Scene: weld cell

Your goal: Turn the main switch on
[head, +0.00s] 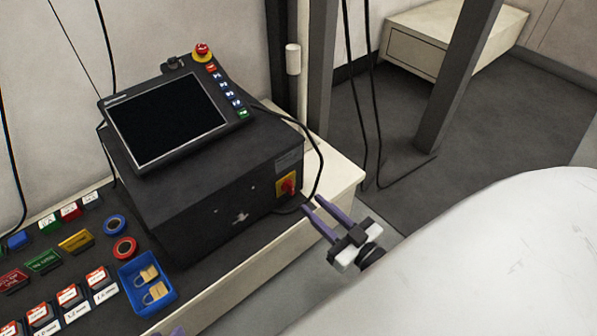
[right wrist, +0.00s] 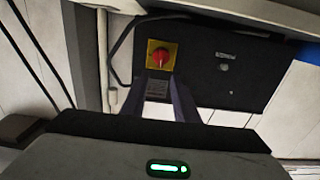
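The main switch (head: 287,186) is a red rotary knob on a yellow plate, on the front right of a black control box (head: 215,185). It also shows in the right wrist view (right wrist: 160,55), just beyond my fingertips. The knob's exact angle is too small to tell. My right gripper (head: 311,205) has its two purple fingers apart and empty, pointing at the switch from the right front with a short gap. The open fingers also show in the right wrist view (right wrist: 157,82). Only a small purple tip of my left gripper (head: 178,331) shows at the bottom edge.
A tilted screen panel (head: 168,117) with a red emergency button (head: 202,52) sits on the box. A black cable loops beside the switch. Floor is free at right.

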